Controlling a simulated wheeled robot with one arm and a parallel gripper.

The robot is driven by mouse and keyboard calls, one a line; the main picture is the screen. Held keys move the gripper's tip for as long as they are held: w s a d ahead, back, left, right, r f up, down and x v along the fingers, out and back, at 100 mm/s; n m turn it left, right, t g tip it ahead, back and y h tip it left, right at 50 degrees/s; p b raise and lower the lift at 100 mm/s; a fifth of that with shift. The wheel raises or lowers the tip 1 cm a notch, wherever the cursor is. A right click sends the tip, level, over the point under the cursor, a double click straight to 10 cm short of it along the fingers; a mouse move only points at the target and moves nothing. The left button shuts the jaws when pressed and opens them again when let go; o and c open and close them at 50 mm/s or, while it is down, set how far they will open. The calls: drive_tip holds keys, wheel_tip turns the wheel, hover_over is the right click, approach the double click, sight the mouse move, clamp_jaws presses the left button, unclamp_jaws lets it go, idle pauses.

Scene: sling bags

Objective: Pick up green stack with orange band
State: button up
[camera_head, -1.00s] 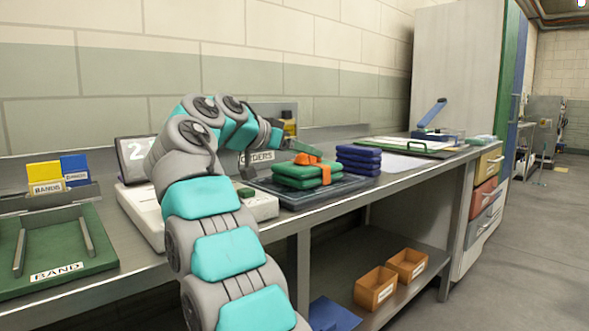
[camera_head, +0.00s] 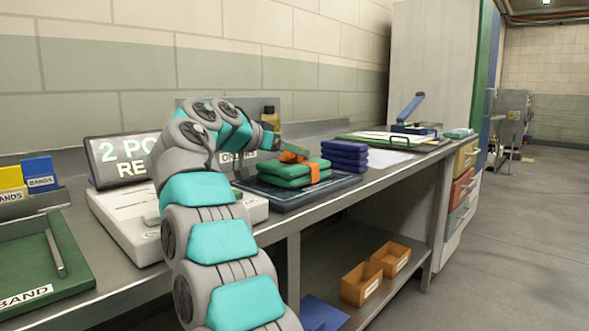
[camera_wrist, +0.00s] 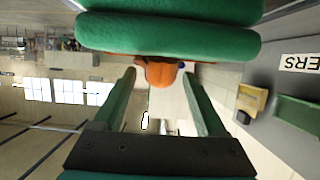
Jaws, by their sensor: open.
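The green stack (camera_head: 288,180), two plump folded pouches, lies on a dark tray (camera_head: 325,193) on the bench. An orange band (camera_head: 315,173) wraps it, with an orange knot (camera_wrist: 160,71) standing out. My gripper (camera_head: 293,153) is at the stack's top, its green fingers open. In the wrist view, the green stack (camera_wrist: 170,40) fills the top and the knot sits between the tips of my open gripper (camera_wrist: 160,76). I cannot tell whether the fingers touch the knot. The far finger is partly hidden in the head view.
A navy stack (camera_head: 345,156) sits right beside the green one. A scale with a display (camera_head: 125,160) stands left, near my arm. A green tray (camera_head: 30,255) lies at front left. Orange bins (camera_head: 360,285) are on the lower shelf.

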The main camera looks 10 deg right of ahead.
drive_tip(key=shift+x, duration=0.95)
clamp_jaws()
